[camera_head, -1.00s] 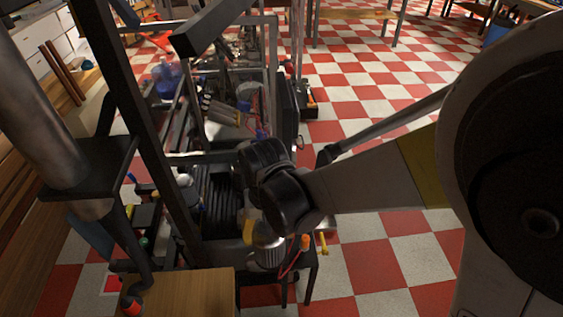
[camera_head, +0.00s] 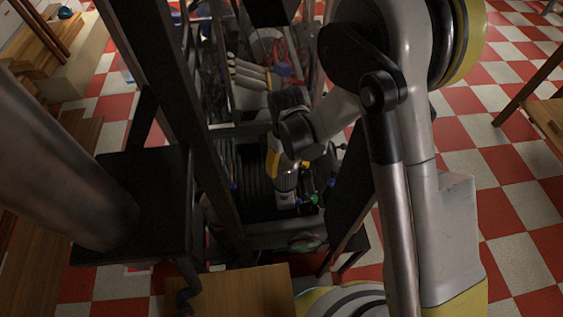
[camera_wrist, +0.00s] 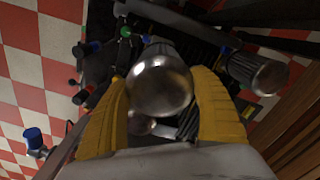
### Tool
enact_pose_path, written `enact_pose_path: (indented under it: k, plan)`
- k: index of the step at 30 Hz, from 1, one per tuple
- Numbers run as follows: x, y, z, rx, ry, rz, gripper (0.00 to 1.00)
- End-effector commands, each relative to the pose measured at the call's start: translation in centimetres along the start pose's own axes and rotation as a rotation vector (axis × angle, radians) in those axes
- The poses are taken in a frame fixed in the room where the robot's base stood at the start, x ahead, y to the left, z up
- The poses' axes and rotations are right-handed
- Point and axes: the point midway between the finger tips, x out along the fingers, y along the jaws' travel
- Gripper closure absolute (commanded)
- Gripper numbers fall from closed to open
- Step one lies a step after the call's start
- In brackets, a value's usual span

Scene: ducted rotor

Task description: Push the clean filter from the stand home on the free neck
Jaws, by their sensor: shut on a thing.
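My gripper (camera_wrist: 163,98) has its two yellow fingers closed around the sides of a shiny metal canister, which looks like a filter (camera_wrist: 160,78). Its rounded end faces the wrist camera. In the head view my gripper (camera_head: 284,172) is small, low over a dark ribbed part inside the frame, with the metal filter (camera_head: 286,184) just below it. A second, similar metal filter (camera_wrist: 262,76) with a blue part at its inner end stands to the right, apart from my fingers. I cannot tell which fitting is the free neck or the stand; the held filter's far end is hidden.
Dark frame bars (camera_head: 178,95) stand close left of my arm. A dark panel (camera_head: 352,195) slopes on its right. Small blue (camera_wrist: 92,47) and green (camera_wrist: 125,32) fittings lie near the held filter. A wooden board (camera_head: 240,290) is in front. Checkered floor is open at right.

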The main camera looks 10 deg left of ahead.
Motion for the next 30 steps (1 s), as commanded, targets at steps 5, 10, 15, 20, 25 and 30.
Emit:
enact_pose_path:
  k: [5, 10, 15, 20, 25, 30]
  plan:
    - [0.0, 0.0, 0.0, -0.001, 0.000, 0.000, 0.57]
    - [0.0, 0.0, 0.0, -0.001, 0.000, 0.000, 0.57]
    - [0.4, 0.0, 0.1, 0.000, 0.001, 0.000, 0.57]
    - [1.9, 0.0, 0.1, 0.000, 0.001, 0.000, 0.57]
    - [3.7, 0.0, 0.0, 0.000, 0.001, 0.000, 0.57]
    - [5.1, 0.0, 0.0, 0.000, 0.001, 0.000, 0.57]
